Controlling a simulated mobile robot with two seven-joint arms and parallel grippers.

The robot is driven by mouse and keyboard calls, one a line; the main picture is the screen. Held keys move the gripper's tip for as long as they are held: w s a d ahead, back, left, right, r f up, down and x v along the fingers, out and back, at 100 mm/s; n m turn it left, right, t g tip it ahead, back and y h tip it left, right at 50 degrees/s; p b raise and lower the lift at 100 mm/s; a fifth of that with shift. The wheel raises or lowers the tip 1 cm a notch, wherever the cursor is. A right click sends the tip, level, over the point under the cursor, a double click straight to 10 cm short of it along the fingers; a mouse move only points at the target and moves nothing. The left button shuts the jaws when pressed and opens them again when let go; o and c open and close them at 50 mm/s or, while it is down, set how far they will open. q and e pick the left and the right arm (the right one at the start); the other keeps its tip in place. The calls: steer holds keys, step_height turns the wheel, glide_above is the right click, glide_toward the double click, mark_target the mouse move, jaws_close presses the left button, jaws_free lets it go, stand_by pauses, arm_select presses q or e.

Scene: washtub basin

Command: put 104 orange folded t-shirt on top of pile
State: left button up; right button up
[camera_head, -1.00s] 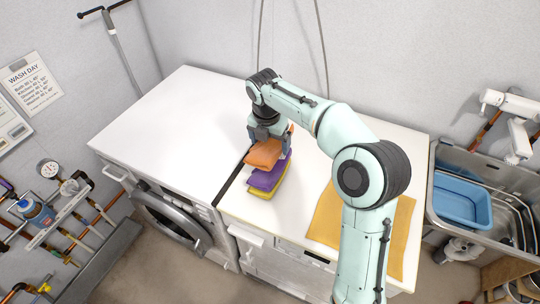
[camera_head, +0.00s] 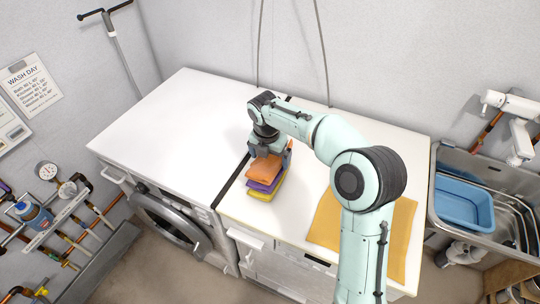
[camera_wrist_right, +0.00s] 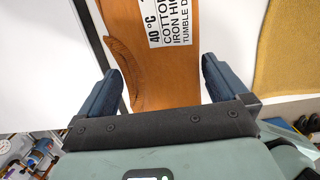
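The orange folded t-shirt (camera_head: 260,171) lies on top of the purple folded cloth (camera_head: 264,186), which lies on a yellow folded cloth (camera_head: 262,196). The pile stands on the white worktop. My right gripper (camera_head: 269,153) is just above and behind the orange t-shirt. In the right wrist view the t-shirt (camera_wrist_right: 165,80) with its printed care label shows between the two fingers of the right gripper (camera_wrist_right: 160,68). White gaps show between the fingers and the cloth, so the gripper looks open. My left gripper is not in view.
A flat mustard cloth (camera_head: 326,222) lies right of the pile, partly behind my arm. A sink with a blue basin (camera_head: 463,204) is at the far right. The white top (camera_head: 185,125) left of the dark seam is clear. A washing machine's round door (camera_head: 172,219) stands open below.

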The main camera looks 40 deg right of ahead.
steer(key=shift+r, duration=0.1)
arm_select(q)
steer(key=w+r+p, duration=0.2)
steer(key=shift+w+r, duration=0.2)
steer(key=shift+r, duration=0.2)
arm_select(e)
step_height(320, 180, up, 12)
steer(key=a, duration=0.1)
steer(key=shift+s+a, duration=0.3)
steer(key=shift+s, duration=0.1)
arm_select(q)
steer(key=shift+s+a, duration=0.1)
